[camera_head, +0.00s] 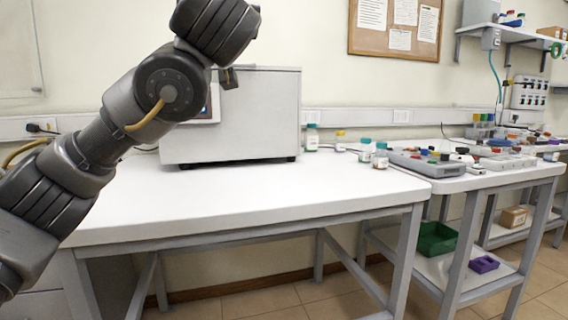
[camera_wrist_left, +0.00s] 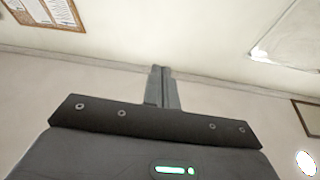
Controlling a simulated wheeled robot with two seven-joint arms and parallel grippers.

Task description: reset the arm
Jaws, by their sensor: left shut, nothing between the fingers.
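My left arm comes in from the left in the head view and rises in front of the white boxy machine (camera_head: 255,118) on the table. Its upper end runs out of the top of the picture, and its gripper cannot be made out there. In the left wrist view my left gripper (camera_wrist_left: 161,72) is shut with its fingers together and nothing between them. It points at bare wall, clear of any object. My right arm and gripper are not in view.
The white table (camera_head: 250,205) is mostly clear in front. Several small bottles (camera_head: 365,150) stand at its back right. A side cart holds a grey tray (camera_head: 425,167), with a green bin (camera_head: 437,238) on its lower shelf. A notice board (camera_head: 394,48) hangs behind.

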